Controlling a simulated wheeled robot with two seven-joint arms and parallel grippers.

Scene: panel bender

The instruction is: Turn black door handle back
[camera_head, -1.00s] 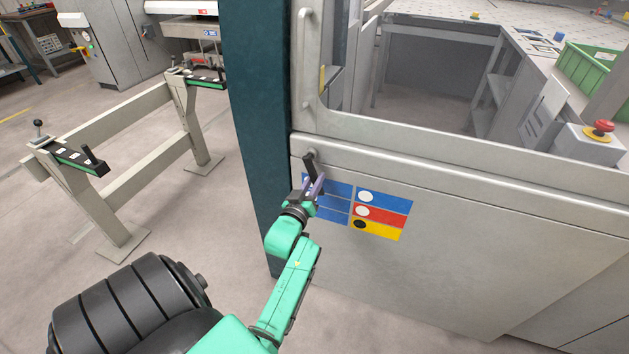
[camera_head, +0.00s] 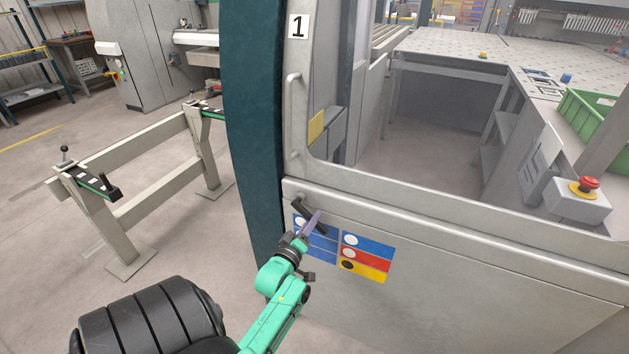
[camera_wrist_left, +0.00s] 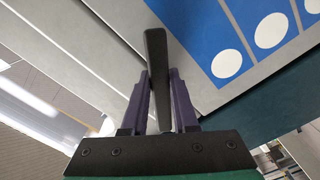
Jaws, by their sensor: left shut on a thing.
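The black door handle (camera_head: 304,206) sits on the grey door panel near its left edge, below the window frame, and slants down to the right. My left gripper (camera_head: 311,224), on a green arm, reaches it from below. In the left wrist view the black handle (camera_wrist_left: 156,62) runs between the two dark purple fingers (camera_wrist_left: 158,98), which are shut on it. The fingers cover part of the handle in the head view. My right gripper is not in view.
Blue, red and yellow labels (camera_head: 367,257) are on the panel beside the gripper. A grey vertical grab bar (camera_head: 290,115) is above. A red emergency button (camera_head: 587,184) stands at right. A beige rack (camera_head: 150,205) stands at left, with open floor between.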

